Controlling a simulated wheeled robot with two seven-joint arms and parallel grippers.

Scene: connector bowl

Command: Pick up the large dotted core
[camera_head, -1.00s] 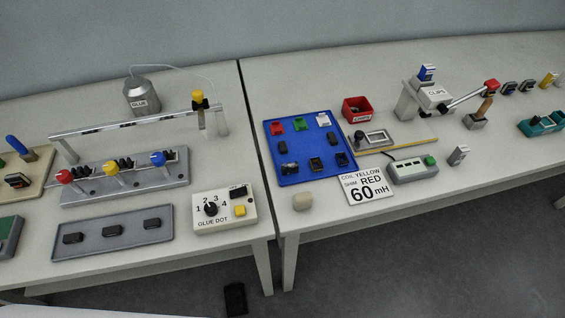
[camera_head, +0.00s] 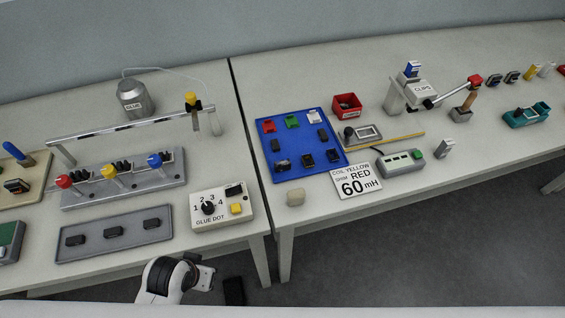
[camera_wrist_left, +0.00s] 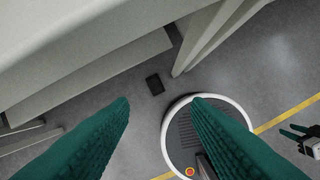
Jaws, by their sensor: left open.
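Dark blocks that look like cores lie on the grey tray (camera_head: 85,252) at the front left, such as the middle one (camera_head: 113,232). More dark parts sit on the blue tray (camera_head: 291,174), including one at its front edge (camera_head: 307,160). Dots are too small to make out, so I cannot tell which is the large dotted core. My left gripper (camera_wrist_left: 160,105) shows two green fingers, spread apart and empty, over the floor in the left wrist view. In the head view my white left arm is low in front of the left table; its fingers are not clear there.
The glue dot box (camera_head: 222,207) stands at the left table's right corner. A gap separates the two tables. The sign card (camera_head: 357,183) and a beige block (camera_head: 295,197) lie near the right table's front edge. A dark object (camera_wrist_left: 155,83) lies on the floor.

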